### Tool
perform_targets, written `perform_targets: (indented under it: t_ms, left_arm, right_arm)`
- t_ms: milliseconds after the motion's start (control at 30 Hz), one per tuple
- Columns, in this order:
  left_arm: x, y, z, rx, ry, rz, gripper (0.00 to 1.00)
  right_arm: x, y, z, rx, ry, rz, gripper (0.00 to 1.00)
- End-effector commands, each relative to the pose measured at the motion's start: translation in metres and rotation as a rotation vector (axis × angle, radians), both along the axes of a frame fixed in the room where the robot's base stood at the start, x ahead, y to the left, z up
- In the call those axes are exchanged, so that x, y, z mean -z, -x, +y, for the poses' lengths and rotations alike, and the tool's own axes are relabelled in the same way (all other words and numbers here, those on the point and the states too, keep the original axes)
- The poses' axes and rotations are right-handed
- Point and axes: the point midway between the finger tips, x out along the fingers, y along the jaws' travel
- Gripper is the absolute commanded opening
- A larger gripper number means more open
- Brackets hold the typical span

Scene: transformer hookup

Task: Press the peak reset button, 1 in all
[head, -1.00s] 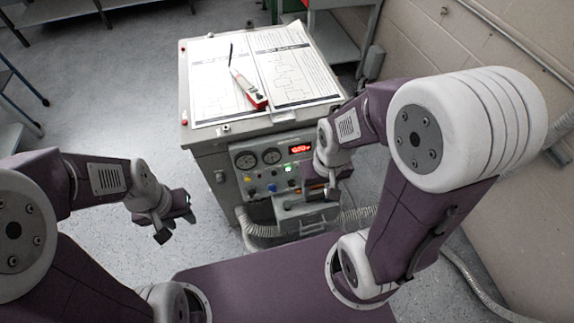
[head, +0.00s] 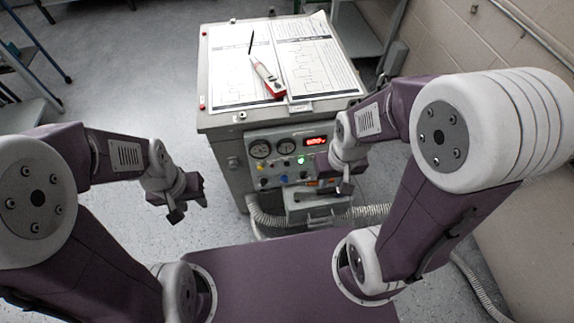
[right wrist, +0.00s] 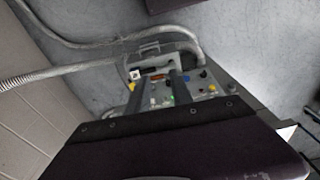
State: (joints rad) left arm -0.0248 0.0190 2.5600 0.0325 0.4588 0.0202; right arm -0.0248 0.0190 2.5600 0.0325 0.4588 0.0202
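The control panel (head: 286,160) is on the front of a grey cabinet. It has two round gauges, a red-lit display (head: 316,141), a green-lit button (head: 301,160) and several small coloured knobs or buttons. Labels are too small to read, so I cannot tell which one is the peak reset button. My right gripper (head: 345,186) is in front of the panel's right side and hides part of it. In the right wrist view its two fingers (right wrist: 158,92) stand apart with the panel (right wrist: 198,82) beyond them. My left gripper (head: 187,207) is open and empty, left of the cabinet.
Paper sheets (head: 315,62) and a red-and-white handheld tool (head: 268,80) lie on the cabinet top. A grey box with a handle (head: 312,203) sits below the panel, with ribbed conduit (head: 372,211) beside it. A block wall stands at the right.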

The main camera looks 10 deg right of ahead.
Motion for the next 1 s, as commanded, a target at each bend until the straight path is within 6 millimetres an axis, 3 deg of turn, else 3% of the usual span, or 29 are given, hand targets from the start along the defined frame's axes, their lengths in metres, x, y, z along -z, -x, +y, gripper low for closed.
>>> perform_targets:
  t_ms: [33, 67, 100, 1000]
  left_arm:
    - [0.0000, 0.0000, 0.0000, 0.000, 0.000, 0.000, 0.36]
    - [0.0000, 0.0000, 0.0000, 0.000, 0.000, 0.000, 0.36]
    - [0.0000, 0.0000, 0.0000, 0.000, 0.000, 0.000, 0.36]
    - [0.0000, 0.0000, 0.0000, 0.000, 0.000, 0.000, 0.36]
  right_arm:
    - [0.0000, 0.0000, 0.0000, 0.000, 0.000, 0.000, 0.10]
    - [0.0000, 0.0000, 0.0000, 0.000, 0.000, 0.000, 0.01]
    - [0.0000, 0.0000, 0.0000, 0.000, 0.000, 0.000, 0.00]
    - [0.0000, 0.0000, 0.0000, 0.000, 0.000, 0.000, 0.00]
